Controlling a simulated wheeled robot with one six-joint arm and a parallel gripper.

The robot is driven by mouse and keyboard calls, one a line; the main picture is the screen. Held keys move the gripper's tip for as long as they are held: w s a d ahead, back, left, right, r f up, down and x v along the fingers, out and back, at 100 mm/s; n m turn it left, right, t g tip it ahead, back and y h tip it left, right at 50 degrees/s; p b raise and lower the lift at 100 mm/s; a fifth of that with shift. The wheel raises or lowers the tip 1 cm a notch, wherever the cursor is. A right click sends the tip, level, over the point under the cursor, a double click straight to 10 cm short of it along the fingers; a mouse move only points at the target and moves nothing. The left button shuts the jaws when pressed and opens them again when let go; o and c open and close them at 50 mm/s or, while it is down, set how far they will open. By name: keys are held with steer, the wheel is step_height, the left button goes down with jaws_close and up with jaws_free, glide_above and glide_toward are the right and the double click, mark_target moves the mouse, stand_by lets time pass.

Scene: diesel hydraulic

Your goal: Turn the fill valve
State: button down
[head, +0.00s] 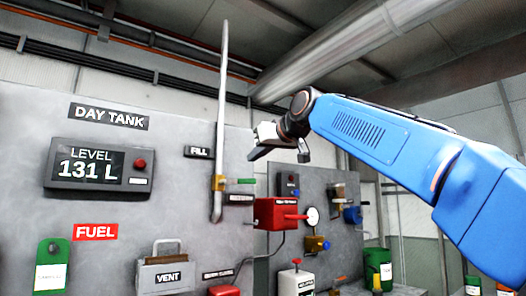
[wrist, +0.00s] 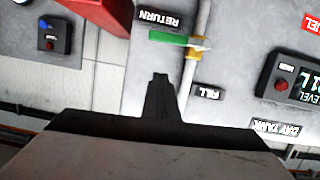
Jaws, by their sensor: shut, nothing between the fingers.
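The fill valve is a brass body (head: 218,183) on a vertical grey pipe, with a green lever handle (head: 241,181) pointing right, roughly level. The FILL label (head: 199,152) is just above left of it. In the wrist view the picture is upside down, with the green handle (wrist: 168,40) and brass body (wrist: 198,47) beyond my fingers. My gripper (head: 256,153) is above and right of the valve in the head view. In the wrist view its fingers (wrist: 160,78) are together and empty, with a visible gap in the picture to the handle.
The day tank display (head: 90,166) reads LEVEL 131 L. A RETURN label (wrist: 158,17) is beside the handle. A vent unit (head: 166,270) is lower left.

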mark_target(238, 182)
steer(key=f, duration=0.1)
steer(key=w+f, duration=0.1)
steer(key=f, duration=0.2)
steer(key=shift+w+a+f, duration=0.25)
steer(key=shift+w+a, duration=0.05)
steer(key=shift+a, duration=0.1)
